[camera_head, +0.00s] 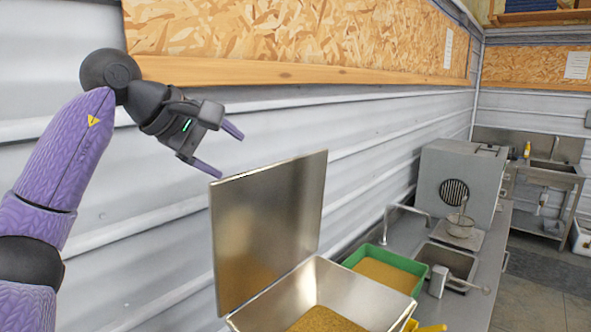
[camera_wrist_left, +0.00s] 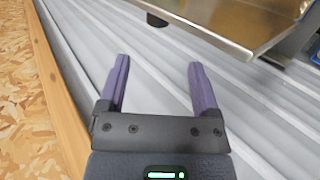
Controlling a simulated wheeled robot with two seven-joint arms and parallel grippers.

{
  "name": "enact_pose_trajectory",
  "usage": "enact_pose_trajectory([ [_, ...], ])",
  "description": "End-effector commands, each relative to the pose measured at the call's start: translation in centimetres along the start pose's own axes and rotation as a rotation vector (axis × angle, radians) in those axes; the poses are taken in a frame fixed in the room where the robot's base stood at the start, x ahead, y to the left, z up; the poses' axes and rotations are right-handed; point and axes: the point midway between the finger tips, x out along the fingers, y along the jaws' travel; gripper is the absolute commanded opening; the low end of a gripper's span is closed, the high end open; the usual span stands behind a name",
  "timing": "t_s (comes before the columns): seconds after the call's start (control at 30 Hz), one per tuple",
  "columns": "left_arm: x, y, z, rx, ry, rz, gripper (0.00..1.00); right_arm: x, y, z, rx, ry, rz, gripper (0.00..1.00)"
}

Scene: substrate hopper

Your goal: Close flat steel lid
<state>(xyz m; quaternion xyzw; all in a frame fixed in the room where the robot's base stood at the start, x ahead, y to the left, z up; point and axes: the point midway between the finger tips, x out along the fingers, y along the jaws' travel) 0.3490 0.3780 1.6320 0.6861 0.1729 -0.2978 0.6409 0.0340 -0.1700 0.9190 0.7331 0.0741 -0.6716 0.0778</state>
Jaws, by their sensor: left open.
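The flat steel lid (camera_head: 268,228) stands raised, nearly upright, at the back of the steel hopper (camera_head: 372,293). The hopper's mouth is open and shows yellow-brown grain inside. My left gripper (camera_head: 230,152) is open and empty, above and to the left of the lid's top edge, near the corrugated wall. In the left wrist view, my left gripper (camera_wrist_left: 159,85) shows its two purple fingers apart with nothing between them. The lid (camera_wrist_left: 240,22) shows at the top of that view, beyond the fingertips and apart from them. My right gripper is not in view.
A green tray of grain (camera_head: 412,279) stands beside the hopper on the steel counter (camera_head: 475,290). A sink (camera_head: 450,261), a tap and a grey machine (camera_head: 455,180) stand farther along. The corrugated wall (camera_head: 130,220) runs close behind the lid and left arm.

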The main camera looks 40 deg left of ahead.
Motion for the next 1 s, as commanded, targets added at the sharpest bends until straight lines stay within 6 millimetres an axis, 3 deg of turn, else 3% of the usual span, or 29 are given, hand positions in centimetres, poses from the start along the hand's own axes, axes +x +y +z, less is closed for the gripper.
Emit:
enact_pose_trajectory([
  [0.17,1.4,-0.1,0.0,-0.001,-0.002,-0.003,0.81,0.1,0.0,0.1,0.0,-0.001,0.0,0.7],
  [0.5,8.7,0.1,0.1,-0.001,-0.003,-0.002,0.81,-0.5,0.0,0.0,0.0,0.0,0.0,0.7],
  [0.63,9.8,0.0,0.1,-0.001,-0.002,0.0,0.81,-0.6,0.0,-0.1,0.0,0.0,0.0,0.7],
  [0.87,10.0,0.0,0.1,0.0,-0.002,0.001,0.81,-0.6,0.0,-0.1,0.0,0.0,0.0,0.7],
  [1.0,10.0,0.0,0.1,0.0,-0.002,0.001,0.54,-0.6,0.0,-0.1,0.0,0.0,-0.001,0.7],
])
